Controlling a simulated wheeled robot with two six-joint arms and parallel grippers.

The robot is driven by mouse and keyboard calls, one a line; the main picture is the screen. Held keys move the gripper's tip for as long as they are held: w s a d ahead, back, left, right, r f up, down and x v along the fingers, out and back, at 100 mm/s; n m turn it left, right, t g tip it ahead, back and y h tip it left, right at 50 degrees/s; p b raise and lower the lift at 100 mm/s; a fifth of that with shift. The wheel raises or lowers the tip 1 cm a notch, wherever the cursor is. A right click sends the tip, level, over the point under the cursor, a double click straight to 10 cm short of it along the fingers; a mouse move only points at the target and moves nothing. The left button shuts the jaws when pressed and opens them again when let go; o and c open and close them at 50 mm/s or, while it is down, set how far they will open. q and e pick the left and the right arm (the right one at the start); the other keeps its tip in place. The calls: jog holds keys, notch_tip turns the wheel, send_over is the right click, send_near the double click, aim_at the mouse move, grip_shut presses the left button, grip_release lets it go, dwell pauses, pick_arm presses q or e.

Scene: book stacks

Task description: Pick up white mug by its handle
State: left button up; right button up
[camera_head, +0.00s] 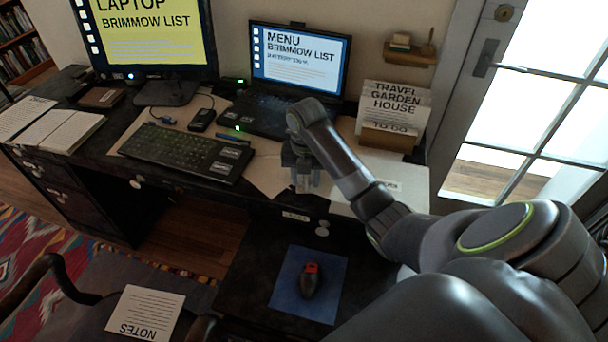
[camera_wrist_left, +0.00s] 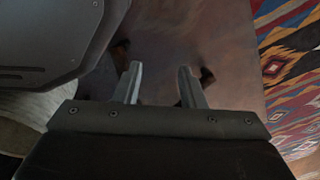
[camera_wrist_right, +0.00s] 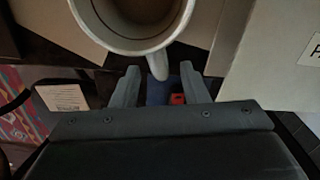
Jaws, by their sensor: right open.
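The white mug (camera_wrist_right: 140,44) shows at the top of the right wrist view, seen from above into its open, brownish inside. Its handle (camera_wrist_right: 158,66) points toward my right gripper (camera_wrist_right: 158,72). The handle's end lies between the two fingertips, with a gap on each side. The right gripper is open and holds nothing. In the head view my right gripper (camera_head: 304,186) is over the desk's front edge, and the mug is hidden behind my arm. My left gripper (camera_wrist_left: 160,72) is open and empty above the floor, outside the head view.
A keyboard (camera_head: 187,152) lies left of the right gripper, with a laptop (camera_head: 295,75) behind. A paper holder (camera_head: 392,115) stands to the right, near a flat pale item (camera_head: 405,185).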

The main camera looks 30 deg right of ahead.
aim_at(306, 190)
jog(key=shift+d+f, duration=0.1)
jog(key=shift+f, duration=2.2)
grip_shut()
